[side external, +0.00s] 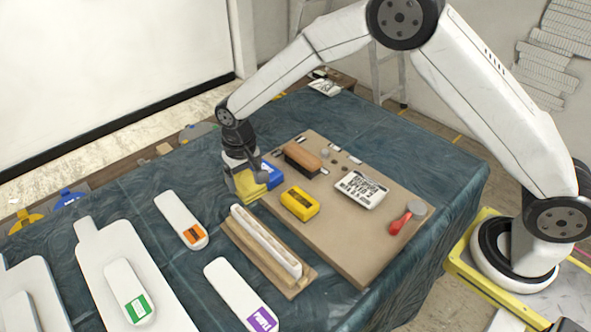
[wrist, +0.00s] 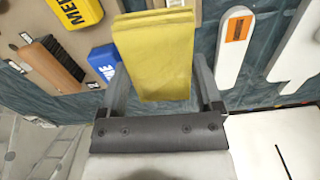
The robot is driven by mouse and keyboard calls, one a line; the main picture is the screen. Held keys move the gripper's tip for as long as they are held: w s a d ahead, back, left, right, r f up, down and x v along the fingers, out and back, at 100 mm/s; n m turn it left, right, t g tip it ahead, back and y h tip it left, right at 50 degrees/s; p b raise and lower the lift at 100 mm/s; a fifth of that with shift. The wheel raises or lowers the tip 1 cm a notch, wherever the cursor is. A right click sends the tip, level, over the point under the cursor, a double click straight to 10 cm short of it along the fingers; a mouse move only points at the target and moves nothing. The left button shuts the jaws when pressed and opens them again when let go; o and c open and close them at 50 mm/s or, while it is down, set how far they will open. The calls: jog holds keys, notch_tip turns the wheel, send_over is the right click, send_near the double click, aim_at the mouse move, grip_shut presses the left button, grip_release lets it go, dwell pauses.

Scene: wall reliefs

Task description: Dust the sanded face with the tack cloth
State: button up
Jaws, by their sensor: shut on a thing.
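My gripper (side external: 243,178) is shut on a folded yellow cloth (side external: 250,187), which hangs near the left edge of the brown board. In the wrist view the cloth (wrist: 155,55) sits between the two fingers (wrist: 161,85). A long white piece (side external: 265,240) rests on a wooden base (side external: 240,243) in front of the cloth. I cannot tell which surface is the sanded face.
The brown board (side external: 345,235) holds a yellow block (side external: 299,203), a blue block (side external: 271,175), a wooden brush (side external: 302,158), a labelled white packet (side external: 360,188) and a red-handled tool (side external: 400,222). Larger white boards (side external: 95,260) lie at the left. The blue cover (side external: 400,140) is bare behind the board.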

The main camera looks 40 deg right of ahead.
aim_at(236, 207)
jog(key=shift+w+a+r, duration=0.25)
jog(key=shift+w+a, duration=0.9)
jog(key=shift+a, duration=0.05)
jog(key=shift+f, duration=0.15)
jog(key=shift+f, duration=3.75)
jog(key=shift+s+f, duration=0.1)
jog(key=shift+s, duration=10.45)
jog(key=shift+w, duration=10.65)
jog(key=shift+s+r, duration=0.15)
jog(key=shift+r, duration=3.85)
jog(key=shift+d, duration=0.1)
